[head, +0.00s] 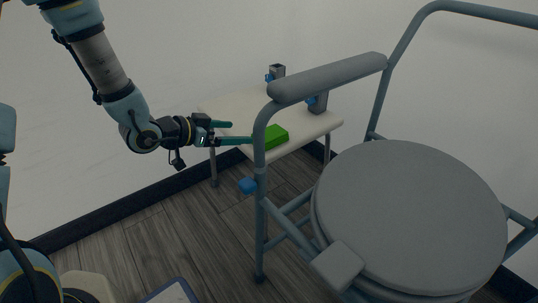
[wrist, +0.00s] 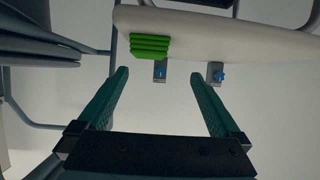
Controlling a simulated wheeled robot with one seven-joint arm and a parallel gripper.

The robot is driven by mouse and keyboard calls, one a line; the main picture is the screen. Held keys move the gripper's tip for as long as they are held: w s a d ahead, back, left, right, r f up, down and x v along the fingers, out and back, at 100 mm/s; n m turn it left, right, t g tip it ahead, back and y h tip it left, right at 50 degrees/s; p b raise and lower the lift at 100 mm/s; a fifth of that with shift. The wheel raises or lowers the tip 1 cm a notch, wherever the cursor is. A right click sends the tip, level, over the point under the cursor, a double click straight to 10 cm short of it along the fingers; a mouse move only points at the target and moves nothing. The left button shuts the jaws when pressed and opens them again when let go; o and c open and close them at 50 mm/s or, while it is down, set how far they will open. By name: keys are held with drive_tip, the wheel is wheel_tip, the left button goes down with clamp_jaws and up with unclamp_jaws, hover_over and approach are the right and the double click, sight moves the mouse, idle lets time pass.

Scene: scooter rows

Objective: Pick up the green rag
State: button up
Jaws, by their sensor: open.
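The green rag (head: 276,136) is a bright green folded stack on a small pale table (head: 232,103), near the table's front edge. In the head view a grey frame post covers part of it. In the wrist view the rag (wrist: 150,47) lies above and between the fingertips, nearer the left one. My gripper (head: 241,132) has two long teal fingers, spread apart with nothing between them. It reaches in from the left, over the table's left part, short of the rag. In the wrist view the open fingers (wrist: 160,73) point toward the table.
A grey commode-like chair (head: 408,215) with a tubular frame and padded armrest (head: 328,77) stands close in front of the table at the right. Two grey blocks with blue knobs, one of them here (head: 277,71), stand at the table's back. A white wall is behind.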

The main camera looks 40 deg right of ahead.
sight(268, 133)
drive_tip(key=shift+m+g, duration=0.3)
drive_tip(key=shift+g, duration=0.1)
drive_tip(key=b+x, duration=0.1)
drive_tip(key=x, duration=0.2)
drive_tip(key=s+x, duration=0.1)
drive_tip(key=x, duration=0.2)
drive_tip(key=shift+s+f+b, duration=0.1)
drive_tip(key=shift+f+b, duration=0.05)
drive_tip(key=shift+b, duration=0.2)
drive_tip(key=x, duration=0.2)
drive_tip(key=b+x, duration=0.2)
drive_tip(key=x, duration=0.1)
drive_tip(key=shift+s+d, duration=0.1)
drive_tip(key=shift+d, duration=0.35)
drive_tip(key=shift+r, duration=0.2)
drive_tip(key=c, duration=1.2)
